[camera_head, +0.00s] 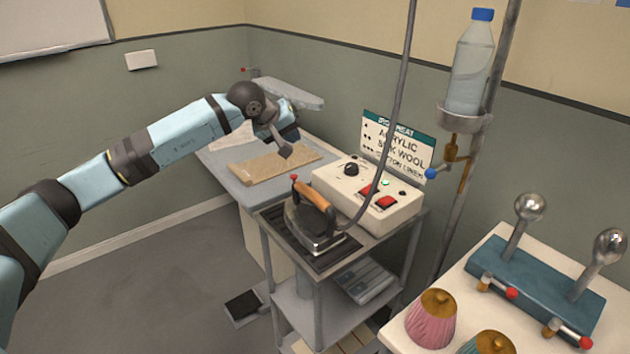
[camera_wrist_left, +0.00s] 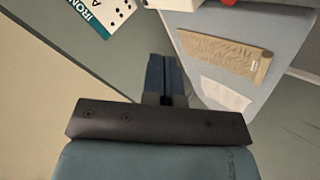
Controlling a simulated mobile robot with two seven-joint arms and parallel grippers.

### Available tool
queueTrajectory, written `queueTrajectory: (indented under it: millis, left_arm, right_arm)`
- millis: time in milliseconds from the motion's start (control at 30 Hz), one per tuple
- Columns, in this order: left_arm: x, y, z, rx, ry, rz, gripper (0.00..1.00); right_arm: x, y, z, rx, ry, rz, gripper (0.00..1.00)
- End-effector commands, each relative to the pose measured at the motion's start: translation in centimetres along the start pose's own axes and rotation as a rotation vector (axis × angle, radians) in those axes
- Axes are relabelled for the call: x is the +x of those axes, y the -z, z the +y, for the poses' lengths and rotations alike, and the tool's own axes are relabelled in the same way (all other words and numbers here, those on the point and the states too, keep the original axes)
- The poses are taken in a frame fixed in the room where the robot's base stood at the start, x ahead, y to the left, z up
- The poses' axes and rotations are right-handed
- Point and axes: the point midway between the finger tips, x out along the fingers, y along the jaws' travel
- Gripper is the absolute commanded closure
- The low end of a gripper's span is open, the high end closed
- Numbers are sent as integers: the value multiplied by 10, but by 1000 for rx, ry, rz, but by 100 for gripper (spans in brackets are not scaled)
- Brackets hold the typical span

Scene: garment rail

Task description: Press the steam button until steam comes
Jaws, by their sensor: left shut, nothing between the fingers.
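The iron (camera_head: 312,222), with an orange-brown handle, rests on a dark ribbed pad on the metal cart. My right gripper is out of view.
An ironing board (camera_head: 225,178) with a tan cloth (camera_head: 275,167) lies behind the cart. A hose rises from the iron. A water bottle (camera_head: 470,65) hangs on a pole at the right. A white table (camera_head: 480,250) at front right holds a blue stand (camera_head: 535,285) with metal balls.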

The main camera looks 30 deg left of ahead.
Motion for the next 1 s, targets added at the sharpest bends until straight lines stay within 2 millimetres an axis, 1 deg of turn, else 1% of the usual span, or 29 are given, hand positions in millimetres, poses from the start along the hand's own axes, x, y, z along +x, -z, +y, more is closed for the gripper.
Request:
queueTrajectory:
  millis: [33,133,567,767,1000]
  left_arm:
    - [-3,6,-3,19,15,18,100]
    - [-6,12,-5,40,30,33,100]
    - [-4,10,-6,40,29,32,100]
    - [7,2,-14,39,29,30,100]
    - [30,-13,-32,39,29,30,100]
  right_arm:
    - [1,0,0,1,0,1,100]
    - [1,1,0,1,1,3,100]
    - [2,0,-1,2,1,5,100]
    - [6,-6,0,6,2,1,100]
    - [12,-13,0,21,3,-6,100]
